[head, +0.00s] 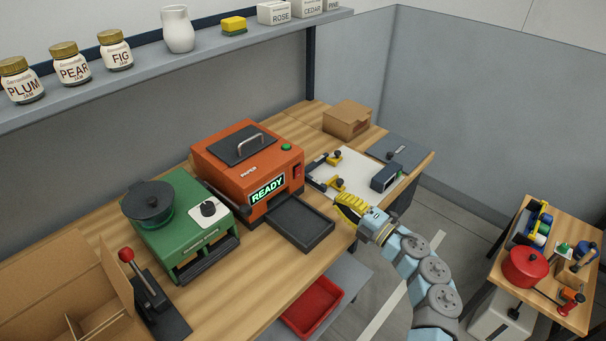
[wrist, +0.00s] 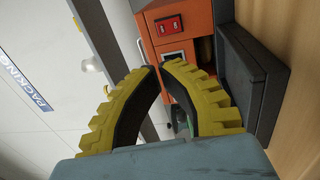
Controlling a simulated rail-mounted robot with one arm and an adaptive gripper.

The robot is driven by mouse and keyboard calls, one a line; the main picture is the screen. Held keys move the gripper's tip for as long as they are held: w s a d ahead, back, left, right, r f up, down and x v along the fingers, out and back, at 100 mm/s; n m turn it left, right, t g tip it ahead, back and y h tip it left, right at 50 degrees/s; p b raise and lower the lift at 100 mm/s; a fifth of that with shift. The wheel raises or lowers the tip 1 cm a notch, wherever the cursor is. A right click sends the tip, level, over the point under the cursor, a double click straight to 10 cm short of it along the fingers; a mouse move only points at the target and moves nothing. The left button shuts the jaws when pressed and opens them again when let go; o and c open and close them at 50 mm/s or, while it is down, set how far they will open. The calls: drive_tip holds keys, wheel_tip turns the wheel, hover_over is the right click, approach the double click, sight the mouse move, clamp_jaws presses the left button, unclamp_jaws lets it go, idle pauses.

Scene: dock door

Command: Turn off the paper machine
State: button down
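The paper machine (head: 222,180) is an orange box on the workbench with a dark handled lid. The machine (wrist: 193,18) shows turned sideways in the wrist view, with the red switch (wrist: 168,26) on a dark plate just beyond the fingertips. My gripper (head: 341,198) is in front and to the right of the machine, apart from it. Its yellow fingers (wrist: 160,68) curve together at the tips, with nothing held.
A dark tray (head: 303,224) juts out below the machine's front, left of my gripper. A white board (head: 345,172) with clamps lies to the right. A green machine (head: 180,225) with a pot stands left. A red bin (head: 312,305) sits lower down.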

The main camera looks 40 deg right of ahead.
sight(297, 169)
drive_tip(key=shift+w, duration=0.1)
drive_tip(key=shift+w+a+r+b, duration=0.3)
drive_tip(key=shift+w+b, duration=0.15)
drive_tip(key=shift+w, duration=1.85)
drive_tip(key=shift+w+a+r+b, duration=0.25)
drive_tip(key=shift+w+b, duration=0.25)
drive_tip(key=shift+w, duration=1.75)
drive_tip(key=shift+w+a+r+b, duration=0.3)
drive_tip(key=shift+w+b, duration=0.15)
drive_tip(key=shift+w, duration=1.85)
